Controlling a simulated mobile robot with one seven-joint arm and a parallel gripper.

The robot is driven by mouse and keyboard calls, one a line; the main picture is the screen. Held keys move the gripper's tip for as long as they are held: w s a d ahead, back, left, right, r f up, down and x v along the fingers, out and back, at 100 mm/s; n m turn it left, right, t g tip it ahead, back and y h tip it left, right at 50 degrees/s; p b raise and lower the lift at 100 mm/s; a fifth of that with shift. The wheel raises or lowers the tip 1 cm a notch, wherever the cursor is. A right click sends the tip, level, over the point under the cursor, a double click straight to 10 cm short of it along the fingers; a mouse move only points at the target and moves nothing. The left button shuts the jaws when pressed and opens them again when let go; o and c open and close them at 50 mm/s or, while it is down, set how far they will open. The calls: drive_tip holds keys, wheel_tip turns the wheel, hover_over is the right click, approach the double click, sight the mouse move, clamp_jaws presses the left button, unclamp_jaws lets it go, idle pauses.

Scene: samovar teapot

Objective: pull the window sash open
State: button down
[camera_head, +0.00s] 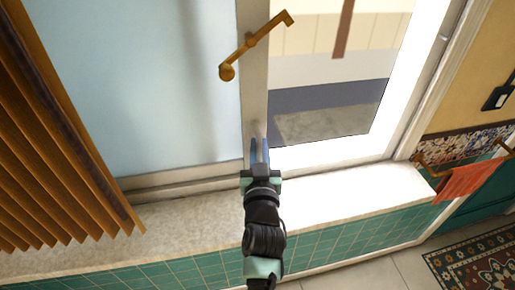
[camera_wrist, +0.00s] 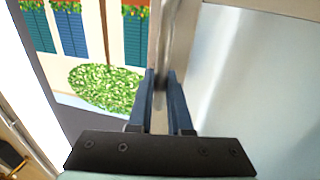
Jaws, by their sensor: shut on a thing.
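The window sash (camera_head: 254,100) is a white-framed pane with pale blue glass. It stands swung away from the right side of the window frame (camera_head: 418,95), with an open gap between them. A brass handle (camera_head: 255,45) sits on the sash, well above my gripper. My gripper (camera_head: 259,150) is shut on the free edge of the sash near its bottom corner. In the wrist view, my gripper's blue fingers (camera_wrist: 161,78) lie on both sides of the sash's upright edge (camera_wrist: 173,40). The exact contact is partly hidden between the fingers.
A stone sill (camera_head: 330,195) runs below the window above green tiles (camera_head: 330,240). Brown pleated blinds (camera_head: 50,130) hang at the left. An orange towel (camera_head: 462,181) hangs on a brass rail at the right. A patterned rug (camera_head: 480,265) lies on the floor.

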drive_tip(key=shift+a+f, duration=0.1)
drive_tip(key=shift+a, duration=0.05)
drive_tip(key=c, duration=0.8)
unclamp_jaws()
drive_tip(key=shift+c, duration=0.2)
drive_tip(key=shift+s, duration=0.1)
drive_tip(key=s+d+b, duration=0.1)
drive_tip(key=s+b, duration=0.1)
drive_tip(key=s, duration=1)
drive_tip(key=shift+s+d, duration=0.35)
drive_tip(key=shift+d, duration=0.05)
